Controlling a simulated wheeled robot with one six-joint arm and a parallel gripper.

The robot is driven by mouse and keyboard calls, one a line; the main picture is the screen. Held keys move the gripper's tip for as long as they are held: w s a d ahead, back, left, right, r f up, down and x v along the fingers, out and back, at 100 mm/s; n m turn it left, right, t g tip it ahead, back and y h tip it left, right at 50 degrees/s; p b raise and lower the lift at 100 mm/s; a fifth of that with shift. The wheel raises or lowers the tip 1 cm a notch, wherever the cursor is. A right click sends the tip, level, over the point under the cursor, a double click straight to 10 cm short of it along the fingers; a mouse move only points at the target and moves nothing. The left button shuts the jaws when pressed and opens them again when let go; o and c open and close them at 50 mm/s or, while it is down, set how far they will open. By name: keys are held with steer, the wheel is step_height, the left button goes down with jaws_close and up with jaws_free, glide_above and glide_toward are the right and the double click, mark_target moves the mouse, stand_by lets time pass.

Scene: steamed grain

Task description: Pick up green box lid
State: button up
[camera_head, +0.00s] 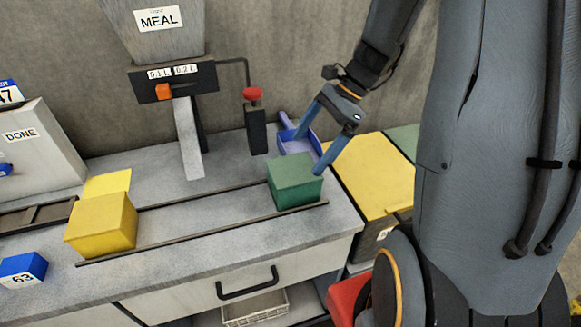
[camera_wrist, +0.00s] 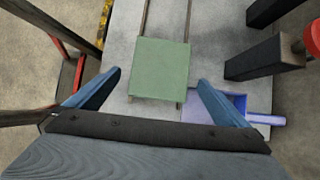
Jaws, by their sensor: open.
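The green box (camera_head: 295,182) stands on the grey counter at the right end of the dark rails. Its flat green lid (camera_head: 295,167) is on top, and the lid also shows from above in the wrist view (camera_wrist: 160,68). My gripper (camera_head: 309,150) is open, its two blue fingers apart above and behind the box. In the wrist view my gripper (camera_wrist: 160,86) has one finger to each side of the lid's near edge. I see no contact between the fingers and the lid.
A purple scoop (camera_head: 297,139) lies behind the box. A yellow box (camera_head: 102,224) stands at the left of the rails. A dispenser marked MEAL (camera_head: 158,30) with a red knob (camera_head: 252,94) rises behind. The counter between the boxes is clear.

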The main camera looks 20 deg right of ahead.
mark_target(295, 168)
steer(key=shift+p+x, duration=0.95)
steer(key=shift+x, duration=1.65)
steer(key=shift+c, duration=0.3)
steer(key=c, duration=0.8)
steer(key=shift+r, duration=0.1)
steer(key=shift+c, duration=0.2)
